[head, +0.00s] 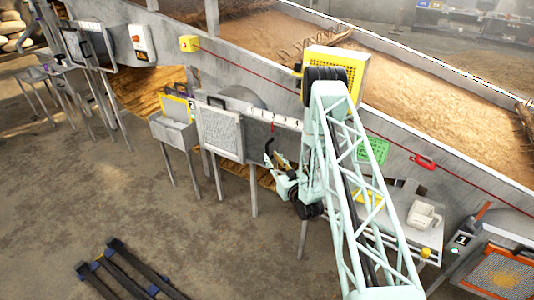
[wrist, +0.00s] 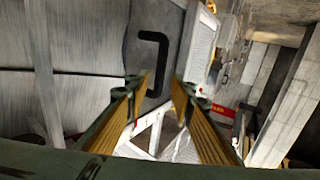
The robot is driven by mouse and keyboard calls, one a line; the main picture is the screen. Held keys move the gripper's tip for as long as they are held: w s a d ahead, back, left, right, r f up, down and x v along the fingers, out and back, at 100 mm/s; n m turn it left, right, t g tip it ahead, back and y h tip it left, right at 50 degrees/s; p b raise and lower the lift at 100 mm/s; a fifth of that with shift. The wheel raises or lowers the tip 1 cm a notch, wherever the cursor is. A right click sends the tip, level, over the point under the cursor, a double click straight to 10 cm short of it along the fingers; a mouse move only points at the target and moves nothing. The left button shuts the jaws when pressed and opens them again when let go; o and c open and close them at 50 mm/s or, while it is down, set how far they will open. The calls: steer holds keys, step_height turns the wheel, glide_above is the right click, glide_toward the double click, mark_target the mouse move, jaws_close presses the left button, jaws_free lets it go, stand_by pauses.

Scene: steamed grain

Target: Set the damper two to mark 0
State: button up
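A grey damper plate (head: 257,137) stands on the wall right of the perforated panel, with a black C-shaped handle (head: 267,148). I take it as damper two from the "2" sign (head: 191,104) nearby. A strip of small white marks (head: 275,119) runs above it; the figures are too small to read. My gripper (head: 274,164) is beside the handle. In the wrist view, the black handle (wrist: 163,55) on its grey plate (wrist: 138,45) lies beyond the fingertips. My gripper (wrist: 161,86) is open there, its fingers apart, with no visible grip on the handle.
A perforated panel (head: 221,134) on legs stands left of the damper. To the right are a green panel (head: 375,150), a white jug (head: 424,215) on a table and an orange-framed screen (head: 500,272). Dark rails (head: 130,270) lie on the otherwise clear floor.

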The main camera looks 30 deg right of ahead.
mark_target(267, 151)
steer(key=shift+w+d+b, duration=0.1)
steer(key=shift+w+b, duration=0.25)
steer(key=shift+w, duration=2.7)
steer(key=shift+c, duration=0.7)
jaws_close()
